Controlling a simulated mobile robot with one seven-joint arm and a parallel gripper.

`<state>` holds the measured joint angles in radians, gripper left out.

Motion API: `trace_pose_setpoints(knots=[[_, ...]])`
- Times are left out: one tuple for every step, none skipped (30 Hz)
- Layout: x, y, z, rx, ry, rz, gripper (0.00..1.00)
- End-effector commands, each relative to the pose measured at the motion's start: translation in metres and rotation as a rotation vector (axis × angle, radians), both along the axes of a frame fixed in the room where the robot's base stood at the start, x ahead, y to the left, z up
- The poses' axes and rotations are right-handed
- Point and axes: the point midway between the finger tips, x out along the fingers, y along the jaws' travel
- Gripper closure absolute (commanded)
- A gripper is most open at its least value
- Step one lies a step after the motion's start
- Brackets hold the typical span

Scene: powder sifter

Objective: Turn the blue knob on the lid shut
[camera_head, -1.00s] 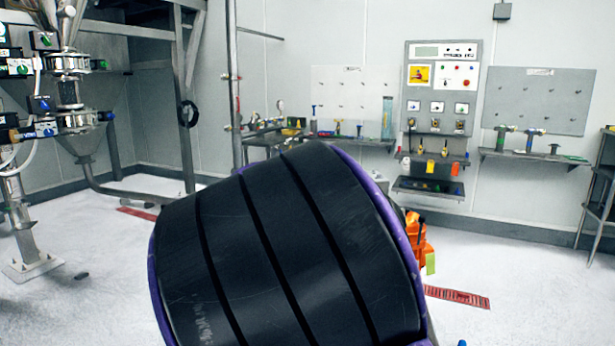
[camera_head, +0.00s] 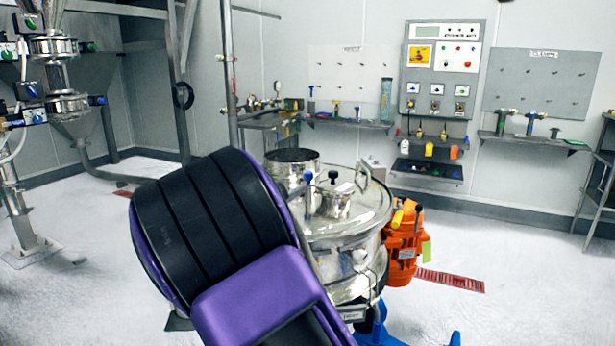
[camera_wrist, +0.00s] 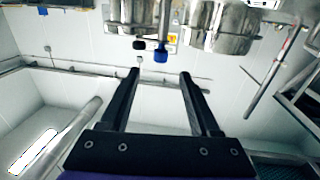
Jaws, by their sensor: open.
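The blue knob (camera_head: 308,177) tops a thin upright post on the shiny metal lid (camera_head: 365,215) of a steel vessel. A black knob (camera_head: 333,176) on a small round cap stands just to its right. In the wrist view, which appears upside down, the blue knob (camera_wrist: 160,55) hangs beside the black knob (camera_wrist: 139,45). My gripper (camera_wrist: 160,75) is open and empty. In that picture the blue knob lies between the lines of the two fingers, beyond their tips and apart from them. My arm hides the gripper and the vessel's left side in the head view.
An open steel cylinder (camera_head: 291,160) stands at the lid's back left, and an orange device (camera_head: 404,240) at the vessel's right. A metal frame post (camera_head: 229,75) rises behind. Shelves and a control panel (camera_head: 437,70) line the far wall. The floor to the right is largely clear.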

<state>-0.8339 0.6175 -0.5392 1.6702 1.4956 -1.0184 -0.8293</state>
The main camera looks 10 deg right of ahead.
Motion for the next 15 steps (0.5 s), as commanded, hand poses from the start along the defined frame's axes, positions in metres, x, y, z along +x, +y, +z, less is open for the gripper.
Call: trace_pose_setpoints(knots=[[0.009, -0.008, 0.0, -0.002, -0.001, -0.003, 0.37], [0.014, -0.013, 0.0, -0.002, -0.001, -0.003, 0.37], [0.021, -0.019, 0.0, -0.002, -0.002, -0.003, 0.37], [0.026, -0.023, 0.0, -0.002, -0.001, -0.002, 0.37], [0.031, -0.027, 0.0, -0.003, -0.002, -0.002, 0.37], [0.037, -0.033, 0.0, -0.003, -0.002, -0.002, 0.37], [0.042, -0.037, 0.0, -0.002, -0.002, -0.002, 0.37], [0.046, -0.041, 0.0, -0.002, -0.001, -0.002, 0.37], [0.052, -0.045, 0.0, -0.002, -0.002, -0.001, 0.37], [0.055, -0.048, 0.0, -0.001, -0.002, 0.0, 0.37], [0.059, -0.051, 0.0, -0.002, -0.001, 0.0, 0.37], [0.063, -0.055, 0.001, -0.002, -0.002, -0.001, 0.37], [0.066, -0.057, 0.001, -0.001, -0.002, 0.0, 0.37], [0.069, -0.059, 0.001, -0.001, -0.002, 0.001, 0.37], [0.072, -0.062, 0.001, -0.003, -0.002, 0.001, 0.37]])
